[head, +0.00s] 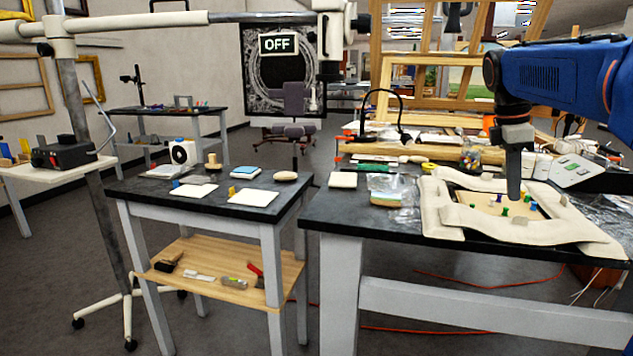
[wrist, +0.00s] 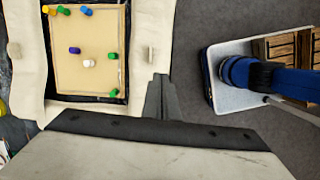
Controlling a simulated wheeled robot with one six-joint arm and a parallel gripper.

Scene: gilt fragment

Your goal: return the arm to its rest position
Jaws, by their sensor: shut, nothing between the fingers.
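My gripper (head: 513,178) points down from my blue arm at the right of the head view, over the board with coloured pegs. In the wrist view my gripper (wrist: 162,95) shows as dark fingers closed together, with nothing between them. The tan board (wrist: 87,50) lies inside a cream padded frame (wrist: 146,30) and bears several small green, blue, yellow and white pegs. In the head view the padded frame (head: 437,215) rests on the dark right-hand table. The gap between the fingertips and the board is hard to judge.
The dark right table (head: 330,208) also holds a clear bag (head: 392,188) and a white block (head: 343,180). A smaller table (head: 145,190) with cards stands to the left. A wooden rack (head: 430,75) and clutter stand behind. Floor shows between the tables.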

